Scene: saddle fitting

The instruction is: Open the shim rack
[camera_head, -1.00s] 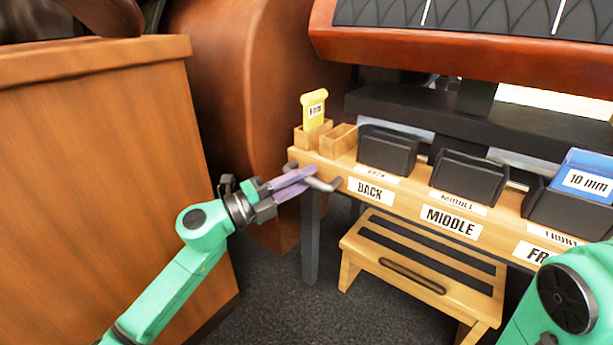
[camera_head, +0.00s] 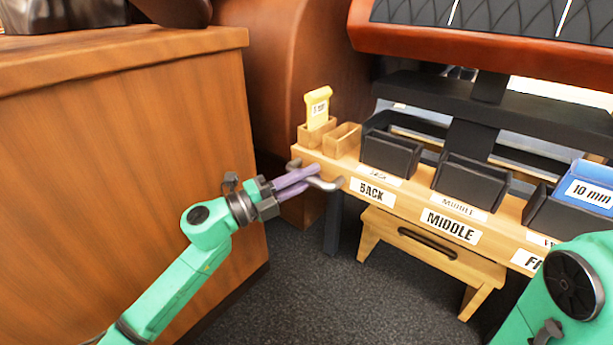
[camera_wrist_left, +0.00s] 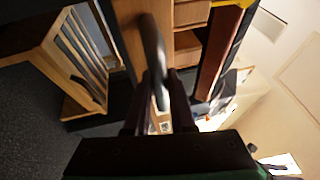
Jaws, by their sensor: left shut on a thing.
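The shim rack (camera_head: 408,206) is a long wooden shelf with labels BACK, MIDDLE and a partly hidden third one on its front. A grey curved handle (camera_head: 329,185) sticks out from its left end. My left gripper (camera_head: 310,177), with purple fingers, is shut on this handle. In the left wrist view the handle (camera_wrist_left: 153,45) runs between the fingers of my left gripper (camera_wrist_left: 156,88). Black bins (camera_head: 390,154) stand on the rack, the right one holding a blue 10 mm block (camera_head: 587,188). My right arm covers the rack's right end; its gripper is out of view.
A wooden step stool (camera_head: 430,250) stands on the floor beneath the rack. A large wooden cabinet (camera_head: 130,180) fills the left side. A yellow tagged piece (camera_head: 318,106) stands in a small wooden box at the rack's left end. Dark carpet is clear in front.

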